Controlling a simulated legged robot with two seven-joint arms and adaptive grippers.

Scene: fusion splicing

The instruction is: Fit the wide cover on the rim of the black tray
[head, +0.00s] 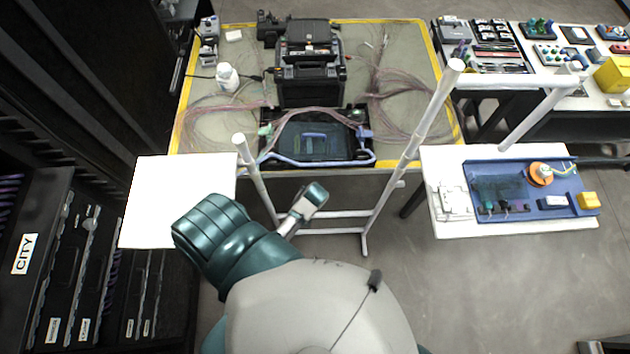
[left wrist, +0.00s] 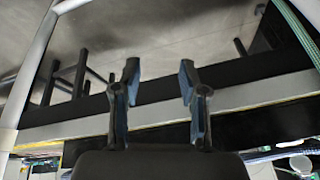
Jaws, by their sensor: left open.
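The black tray (head: 358,116) lies near the front edge of the middle table. A dark translucent panel with a blue handle (head: 314,134), which looks like the wide cover, lies over the tray's middle. I cannot tell whether it sits on the rim. A pale blue bar runs along the tray's front. My left gripper (left wrist: 158,88) is open and empty in the left wrist view, with a table edge beyond its fingers. I cannot make out its fingertips in the head view. My right gripper is not in view.
A black splicing machine (head: 308,62) stands behind the tray. Loose pinkish fibres (head: 385,85) spread on both sides. A white bottle (head: 227,77) stands at left. White posts (head: 420,125) rise at the table's front. A right side table holds a blue tray (head: 530,212).

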